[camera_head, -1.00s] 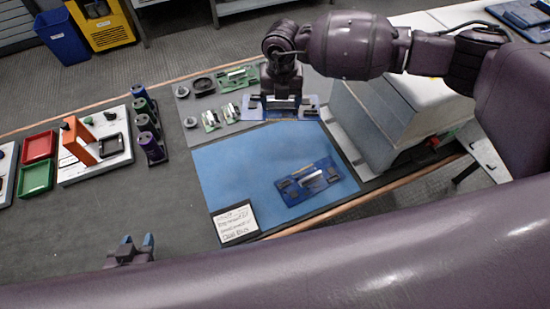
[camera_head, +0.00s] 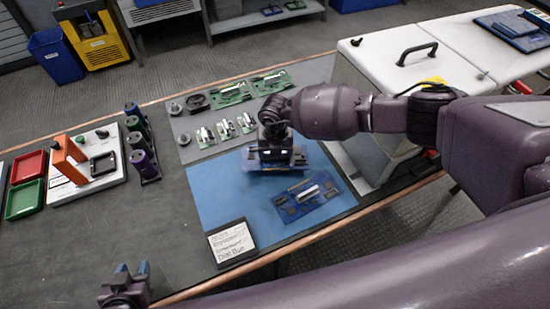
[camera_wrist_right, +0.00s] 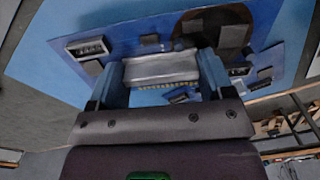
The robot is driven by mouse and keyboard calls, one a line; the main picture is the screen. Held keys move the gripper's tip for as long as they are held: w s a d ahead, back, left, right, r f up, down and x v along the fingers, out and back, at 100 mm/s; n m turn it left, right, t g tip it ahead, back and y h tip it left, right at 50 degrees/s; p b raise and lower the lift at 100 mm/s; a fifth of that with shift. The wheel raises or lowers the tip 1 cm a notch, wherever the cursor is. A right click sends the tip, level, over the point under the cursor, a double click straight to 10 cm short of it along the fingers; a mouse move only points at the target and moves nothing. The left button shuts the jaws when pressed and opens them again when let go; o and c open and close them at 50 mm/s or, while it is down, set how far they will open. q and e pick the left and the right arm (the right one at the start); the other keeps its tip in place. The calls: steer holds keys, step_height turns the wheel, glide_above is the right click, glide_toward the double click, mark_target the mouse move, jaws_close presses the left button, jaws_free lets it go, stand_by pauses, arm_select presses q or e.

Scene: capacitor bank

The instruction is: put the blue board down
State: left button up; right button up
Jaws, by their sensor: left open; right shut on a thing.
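My right gripper (camera_head: 278,152) is shut on a blue board (camera_head: 313,157) over the far part of the blue mat (camera_head: 225,190). In the right wrist view the fingers (camera_wrist_right: 162,80) close around a silver block on that board (camera_wrist_right: 130,38). I cannot tell whether the board touches the mat. A second blue board (camera_head: 308,195) with a silver block lies tilted on the mat's near right part. My left gripper (camera_head: 130,276) is open and empty near the table's front edge.
A white label card (camera_head: 230,241) stands at the mat's near left corner. Green boards (camera_head: 226,130) and round parts lie on the grey mat (camera_head: 190,150) behind. Purple and green cylinders (camera_head: 142,150) stand left; a pale grey box (camera_head: 370,110) stands right. The mat's left part is clear.

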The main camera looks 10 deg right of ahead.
mark_target(275, 159)
arm_select(q)
steer(key=shift+f, duration=0.4)
arm_select(e)
step_height(275, 159, down, 3)
steer(key=shift+r, duration=0.1)
arm_select(q)
steer(key=shift+f+b, duration=0.1)
steer(key=shift+b, duration=0.2)
arm_select(e)
steer(key=shift+f, duration=0.35)
arm_select(q)
steer(key=shift+w, duration=0.1)
arm_select(e)
steer(key=shift+f, duration=0.15)
steer(key=o, duration=1)
